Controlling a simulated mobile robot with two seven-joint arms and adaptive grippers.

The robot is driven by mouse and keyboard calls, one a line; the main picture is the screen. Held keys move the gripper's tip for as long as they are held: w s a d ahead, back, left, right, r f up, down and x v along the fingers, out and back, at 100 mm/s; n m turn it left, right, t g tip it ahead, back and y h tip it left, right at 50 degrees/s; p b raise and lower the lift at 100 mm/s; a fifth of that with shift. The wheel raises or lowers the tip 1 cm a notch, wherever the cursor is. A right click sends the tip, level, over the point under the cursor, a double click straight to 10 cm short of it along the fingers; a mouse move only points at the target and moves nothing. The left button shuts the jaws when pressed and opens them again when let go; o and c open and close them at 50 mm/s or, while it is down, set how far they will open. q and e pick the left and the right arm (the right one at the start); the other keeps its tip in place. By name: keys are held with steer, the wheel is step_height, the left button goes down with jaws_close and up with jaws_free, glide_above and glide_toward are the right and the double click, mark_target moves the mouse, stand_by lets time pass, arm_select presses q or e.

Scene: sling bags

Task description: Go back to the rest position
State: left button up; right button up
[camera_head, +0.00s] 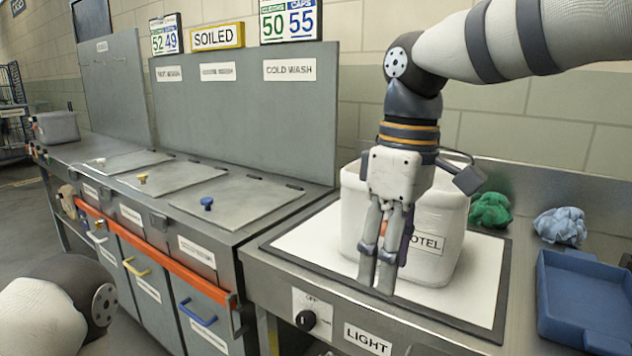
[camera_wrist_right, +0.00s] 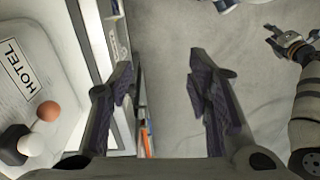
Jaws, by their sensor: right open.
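My right gripper (camera_head: 376,284) hangs fingers-down in front of the white container labelled HOTEL (camera_head: 352,215). In the right wrist view its two fingers (camera_wrist_right: 165,85) are spread apart with nothing between them. The HOTEL container (camera_wrist_right: 22,50) shows at the left of that view, beside the fingers. My left gripper (camera_wrist_right: 287,45) shows small at the upper right of the right wrist view, over the floor; its jaw opening is unclear. In the head view only a part of my left arm shows, at the lower left.
The container stands on a pale panel (camera_head: 310,240) with a dark frame. A green cloth (camera_head: 490,210), a bluish cloth (camera_head: 560,226) and a blue tray (camera_head: 585,305) lie to the right. Lidded bins (camera_head: 237,203) with an orange rail (camera_head: 150,254) line the left.

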step_height(320, 180, down, 16)
steer(key=w+m+g+y, duration=0.1)
steer(key=m, duration=0.1)
steer(key=s+d+f+m+y, duration=0.1)
steer(key=s+f, duration=0.3)
steer(key=f, duration=0.3)
steer(key=s+f+m, duration=0.2)
steer(key=s+f, duration=0.3)
steer(key=f, duration=0.2)
steer(key=s+d+f+m, duration=0.3)
steer(key=s+d+f, duration=0.2)
steer(key=s+f, duration=0.55)
arm_select(q)
steer(key=shift+w+d+f, duration=0.1)
steer(key=shift+w+d, duration=0.1)
steer(key=shift+w, duration=0.5)
arm_select(e)
steer(key=s+d+m+h, duration=0.2)
steer(key=s+d, duration=0.6)
steer(key=s, duration=0.4)
steer(key=shift+m+h, duration=0.3)
steer(key=shift+m, duration=0.1)
arm_select(q)
steer(key=shift+o, duration=0.6)
arm_select(e)
steer(key=shift+a, duration=0.1)
